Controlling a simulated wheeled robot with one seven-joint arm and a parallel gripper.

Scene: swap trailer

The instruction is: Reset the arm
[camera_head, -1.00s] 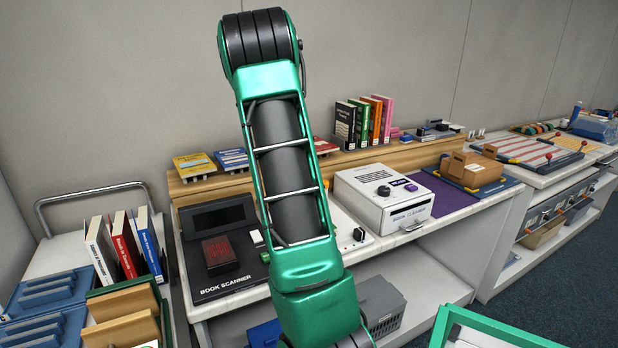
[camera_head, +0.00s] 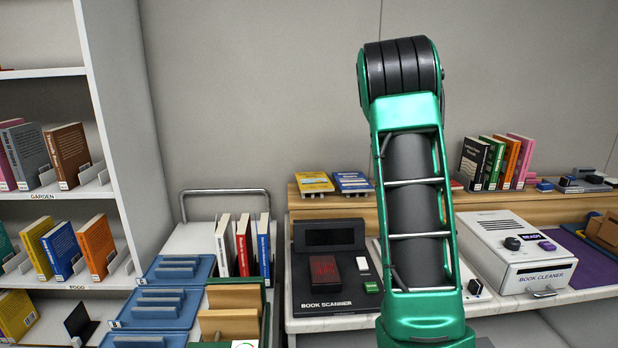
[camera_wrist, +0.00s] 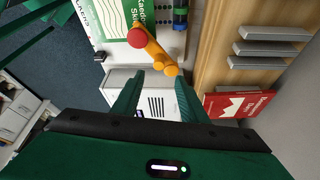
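My green arm (camera_head: 418,200) stands raised in the middle right of the head view, with its dark joint at the top. The gripper end is not in the head view. In the wrist view, my gripper (camera_wrist: 157,82) has two dark green fingers spread apart with a gap between them. I see nothing held between them. Beyond the fingertips are an orange jointed piece with a red knob (camera_wrist: 138,37) and a white vented box (camera_wrist: 160,104); whether they touch the fingers I cannot tell, but they look farther off.
A book scanner (camera_head: 331,272) and a book cleaner (camera_head: 520,255) stand on the counter behind my arm. A cart with blue trays (camera_head: 155,308) and upright books is left of them. A bookshelf (camera_head: 108,120) is at far left. A red book (camera_wrist: 238,104) lies near the gripper's right side.

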